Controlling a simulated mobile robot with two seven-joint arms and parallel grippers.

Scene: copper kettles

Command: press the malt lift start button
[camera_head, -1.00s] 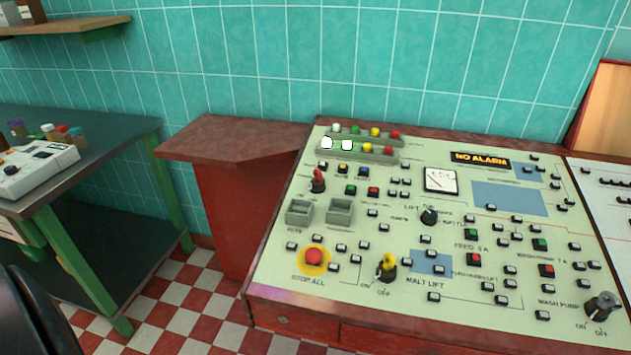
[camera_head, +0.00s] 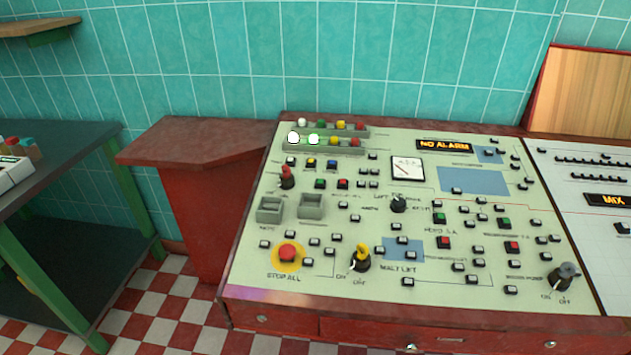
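The control panel (camera_head: 330,275) is a cream sloping desk in a red frame, with many small buttons. The label MALT LIFT (camera_head: 398,266) sits low on the panel, just right of a yellow-topped ON/OFF switch (camera_head: 361,257). Small pale buttons on black bases lie around that label, such as one just below it (camera_head: 408,282). I cannot tell which of them is the malt lift start button. Neither of my grippers is in view.
A red STOP ALL button (camera_head: 288,252) on a yellow disc lies left of the switch. A dark lever switch (camera_head: 564,275) is at lower right. A red side ledge (camera_head: 195,140) and a green-framed table (camera_head: 60,150) stand left. Checkered floor shows lower left.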

